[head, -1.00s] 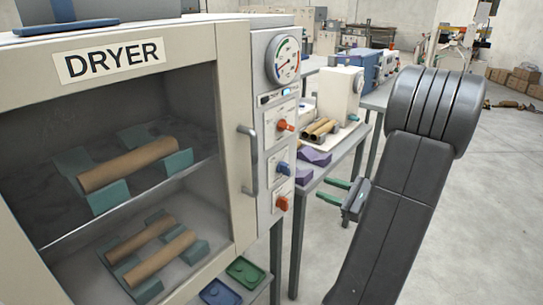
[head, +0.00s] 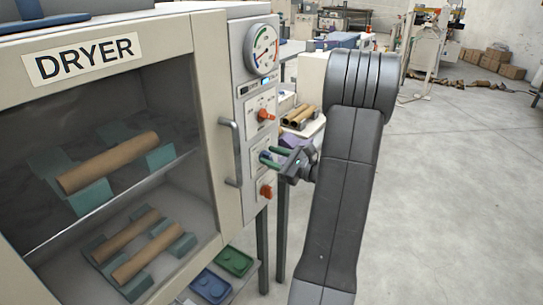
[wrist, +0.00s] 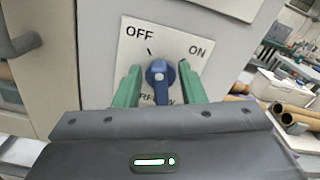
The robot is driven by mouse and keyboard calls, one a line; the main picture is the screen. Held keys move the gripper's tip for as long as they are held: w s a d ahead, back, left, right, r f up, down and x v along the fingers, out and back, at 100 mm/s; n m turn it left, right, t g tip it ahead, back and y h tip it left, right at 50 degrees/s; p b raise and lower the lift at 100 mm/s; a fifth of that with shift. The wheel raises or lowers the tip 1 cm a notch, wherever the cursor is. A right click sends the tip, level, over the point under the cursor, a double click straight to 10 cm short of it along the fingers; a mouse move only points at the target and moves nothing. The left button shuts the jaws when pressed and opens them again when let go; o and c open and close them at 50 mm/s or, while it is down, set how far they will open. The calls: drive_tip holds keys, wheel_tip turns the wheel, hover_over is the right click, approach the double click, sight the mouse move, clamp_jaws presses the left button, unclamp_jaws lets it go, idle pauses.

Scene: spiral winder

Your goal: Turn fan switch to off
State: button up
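The blue switch knob (wrist: 159,76) sits on a white plate on the dryer's control panel. The plate reads OFF at upper left and ON at upper right; lettering below is partly hidden and ends in "FLOW". A short dark tick lies between the knob and OFF. The knob's bar extends downward in the wrist view. My gripper (wrist: 159,67) is open, with one green finger on each side of the knob; I cannot tell whether they touch it. In the head view, my gripper (head: 269,156) is at the middle switch, where a little blue knob (head: 264,156) shows.
An orange knob (head: 265,115) is above and a red-orange knob (head: 266,190) below. The dryer's door handle (head: 231,152) projects just left of the panel. A round gauge (head: 264,50) is at the top. Brown tubes (head: 299,116) lie behind. Open floor is at right.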

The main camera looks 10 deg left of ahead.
drive_tip(key=shift+a, duration=0.25)
drive_tip(key=c, duration=0.6)
drive_tip(key=n+b, duration=0.1)
drive_tip(key=b, duration=0.1)
drive_tip(key=n+b, duration=0.1)
drive_tip(key=b, duration=0.1)
drive_tip(key=shift+f, duration=0.35)
drive_tip(key=shift+s+n+b, duration=0.15)
drive_tip(key=shift+n+b, duration=0.75)
drive_tip(key=shift+b, duration=0.3)
drive_tip(key=shift+r, duration=0.2)
